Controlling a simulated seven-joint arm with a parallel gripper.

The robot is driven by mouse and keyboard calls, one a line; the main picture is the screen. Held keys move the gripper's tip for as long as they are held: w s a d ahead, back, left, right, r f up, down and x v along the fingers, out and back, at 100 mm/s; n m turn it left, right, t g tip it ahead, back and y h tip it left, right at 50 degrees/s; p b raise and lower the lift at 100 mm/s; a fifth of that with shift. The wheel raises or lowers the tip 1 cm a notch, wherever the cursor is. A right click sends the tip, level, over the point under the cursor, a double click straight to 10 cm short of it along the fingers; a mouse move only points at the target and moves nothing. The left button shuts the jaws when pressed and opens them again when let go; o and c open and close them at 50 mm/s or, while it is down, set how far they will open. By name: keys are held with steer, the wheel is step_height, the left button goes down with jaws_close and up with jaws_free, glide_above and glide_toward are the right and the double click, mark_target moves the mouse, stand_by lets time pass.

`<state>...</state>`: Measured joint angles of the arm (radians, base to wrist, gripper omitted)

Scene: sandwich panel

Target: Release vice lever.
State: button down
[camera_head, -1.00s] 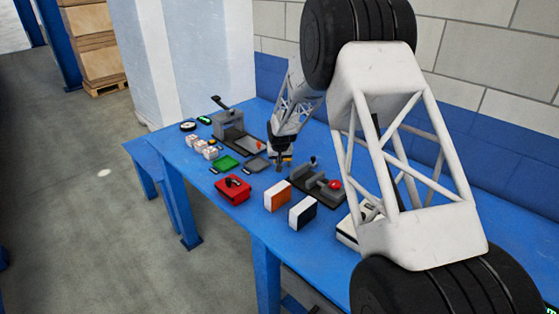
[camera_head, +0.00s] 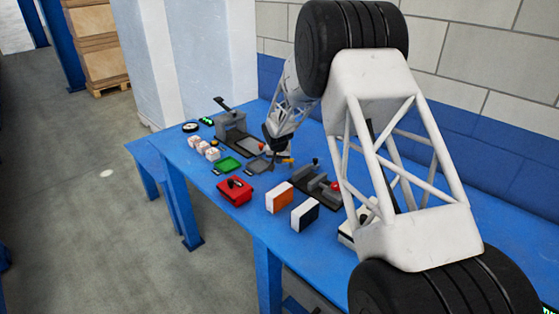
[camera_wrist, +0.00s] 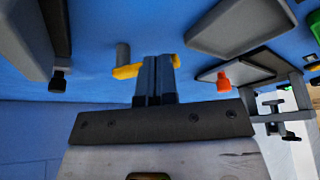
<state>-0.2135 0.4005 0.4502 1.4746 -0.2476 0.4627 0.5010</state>
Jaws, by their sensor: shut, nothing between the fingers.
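A dark grey fixture that looks like a vice (camera_head: 318,188) stands on the blue bench, with a red knob (camera_head: 336,187) at its right end and a small yellow-tipped post. Which part is its lever, I cannot tell for sure. My gripper (camera_head: 277,158) is left of this fixture, low over the bench. In the wrist view its fingers (camera_wrist: 155,80) are shut with nothing between them. A yellow piece (camera_wrist: 127,71) beside a grey cylinder (camera_wrist: 122,52) shows just beyond the fingers, partly hidden by them. Whether they touch it, I cannot tell.
A second fixture (camera_head: 232,122) with a raised black lever stands further left; its orange knob shows in the wrist view (camera_wrist: 223,82). A wall closes the back.

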steer(key=shift+w+a+f+m+h, duration=0.15)
steer(key=shift+w+m+h, duration=0.1)
steer(key=shift+m, duration=0.25)
steer(key=shift+w+a+r+m+h, duration=0.1)
steer(key=shift+w+m+h, duration=0.1)
steer(key=shift+m, duration=0.3)
steer(key=shift+w+m, duration=0.2)
steer(key=shift+m, duration=0.2)
steer(key=shift+w, duration=0.1)
steer(key=shift+w+m+h, duration=0.15)
steer(key=shift+m+h, duration=0.1)
steer(key=shift+m, duration=0.15)
steer(key=shift+w+m+g+h, duration=0.2)
steer(key=shift+w+m, duration=0.15)
steer(key=shift+m, duration=0.35)
steer(key=shift+w+m+g+h, duration=0.2)
steer(key=shift+w+m, duration=0.1)
steer(key=shift+m, duration=0.4)
steer(key=shift+w, duration=0.15)
steer(key=shift+d, duration=0.15)
